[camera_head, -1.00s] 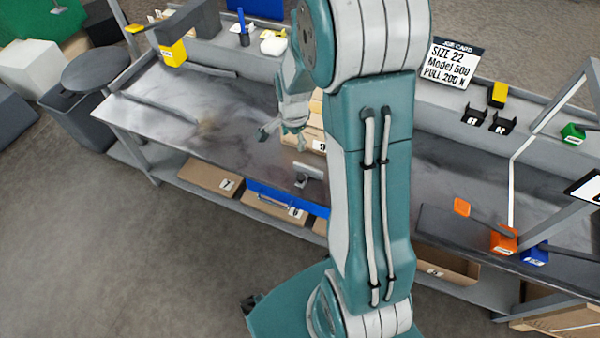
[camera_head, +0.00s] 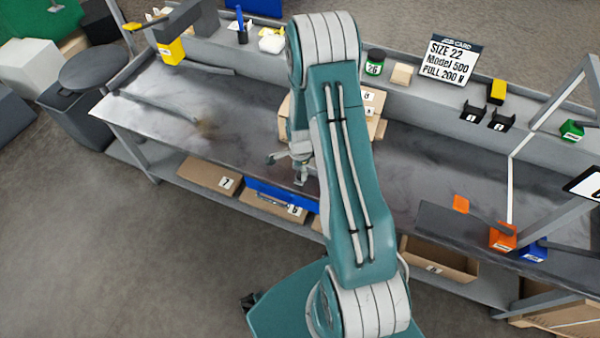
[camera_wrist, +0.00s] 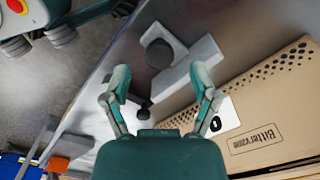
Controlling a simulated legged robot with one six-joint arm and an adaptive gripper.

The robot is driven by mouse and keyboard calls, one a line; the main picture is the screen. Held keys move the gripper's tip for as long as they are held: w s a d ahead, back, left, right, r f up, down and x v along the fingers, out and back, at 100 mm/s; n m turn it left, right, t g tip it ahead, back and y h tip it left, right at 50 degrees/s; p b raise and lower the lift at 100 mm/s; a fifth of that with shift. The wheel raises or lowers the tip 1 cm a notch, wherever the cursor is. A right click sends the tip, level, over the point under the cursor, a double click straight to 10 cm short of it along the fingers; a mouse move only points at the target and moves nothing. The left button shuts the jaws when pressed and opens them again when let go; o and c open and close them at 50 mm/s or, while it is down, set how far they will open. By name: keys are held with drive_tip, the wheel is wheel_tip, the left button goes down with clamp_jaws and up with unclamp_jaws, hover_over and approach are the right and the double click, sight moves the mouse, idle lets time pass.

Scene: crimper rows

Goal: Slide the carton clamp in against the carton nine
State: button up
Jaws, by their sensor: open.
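The carton clamp (camera_wrist: 190,66), a grey angled piece with a dark round pad and a small black knob, lies on the bench beyond my fingertips in the wrist view. My gripper (camera_wrist: 160,84) is open, its fingers spread on either side of the clamp's near part; I cannot tell whether they touch it. A tan carton (camera_wrist: 265,110) marked Bittervane stands to the right, its white number label partly covered by a finger. The clamp's arm lies close to that carton. In the head view my gripper (camera_head: 289,160) hangs low over the bench, and my arm hides most of the cartons (camera_head: 284,118).
The grey bench (camera_head: 230,110) is clear to the left of my gripper. A job card (camera_head: 450,60), a green-lidded jar (camera_head: 375,62) and black holders (camera_head: 487,118) stand along the back ledge. Orange (camera_head: 503,236) and blue blocks are at the right. Boxes (camera_head: 208,176) sit on the shelf below.

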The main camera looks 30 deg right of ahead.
drive_tip(key=shift+f, duration=1.3)
clamp_jaws()
drive_tip(key=w+d, duration=0.1)
drive_tip(key=d, duration=0.1)
drive_tip(key=w+d, duration=0.3)
drive_tip(key=d, duration=0.1)
drive_tip(key=shift+w, duration=0.3)
unclamp_jaws()
drive_tip(key=shift+f, duration=0.1)
